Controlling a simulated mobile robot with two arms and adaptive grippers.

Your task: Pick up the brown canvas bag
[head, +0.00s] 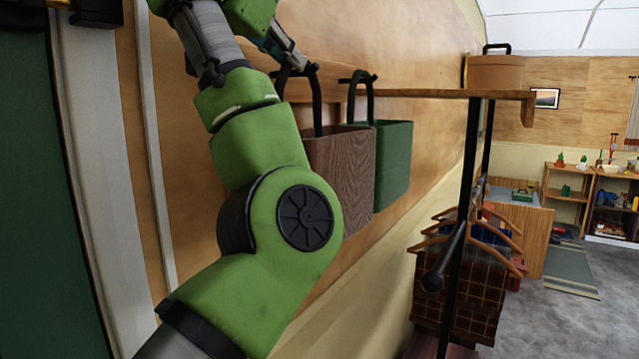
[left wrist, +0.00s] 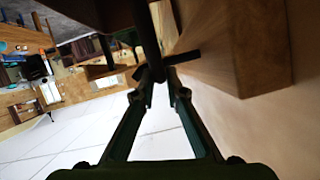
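The brown canvas bag (head: 340,165), with a dark wood-like pattern, hangs against the plywood wall, partly hidden behind my left arm. Its dark strap (head: 316,105) rises to a black hook on a wooden rail. My left gripper (head: 292,62) is at the top of the strap, beside the hook. In the left wrist view, its fingers (left wrist: 154,80) converge and look closed on the dark strap (left wrist: 146,35), near the hook (left wrist: 182,57). The exact contact is hard to see. My right gripper is not in view.
A green bag (head: 393,160) hangs close to the right of the brown one. A wooden shelf (head: 430,93) carries a tan box (head: 495,72). A black rack (head: 460,225) with wooden hangers stands to the right. Open floor (head: 570,320) lies further right.

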